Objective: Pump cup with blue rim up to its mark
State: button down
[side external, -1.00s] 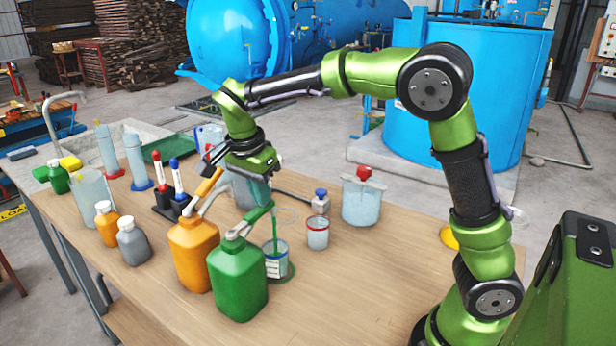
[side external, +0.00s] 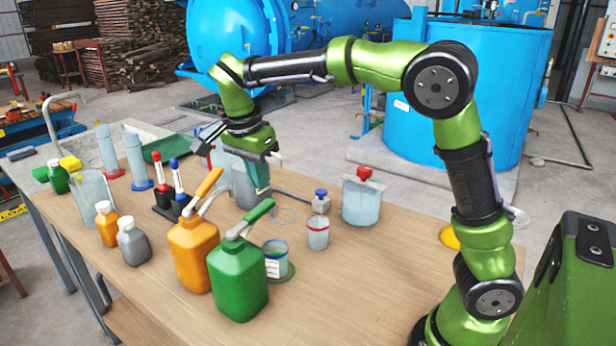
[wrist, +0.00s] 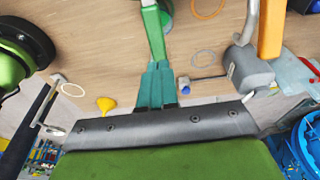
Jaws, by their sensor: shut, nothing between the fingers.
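The cup with the blue rim (side external: 276,247) stands upright on a green disc (side external: 291,272), with a white label on its front. It is partly behind the green pump bottle (side external: 238,285), and I cannot read its level against a mark. The bottle's green handle (side external: 258,213) is raised above its body. My gripper (side external: 263,187) is shut and empty, above and behind the handle with a visible gap. In the wrist view, the shut teal fingers (wrist: 156,84) point toward the green handle (wrist: 153,32).
An orange pump bottle (side external: 193,255) stands left of the green one. A red-rimmed cup (side external: 317,235) stands to the right, and a clear jar with a red knob (side external: 362,200) is behind it. Small bottles (side external: 133,245) stand left. The table's right front is clear.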

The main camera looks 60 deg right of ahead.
jog(key=d+v, duration=0.2)
jog(key=v, duration=0.9)
jog(key=y, duration=0.2)
send_near(263, 205)
notch_tip(263, 205, down, 7)
jog(key=shift+r, duration=0.1)
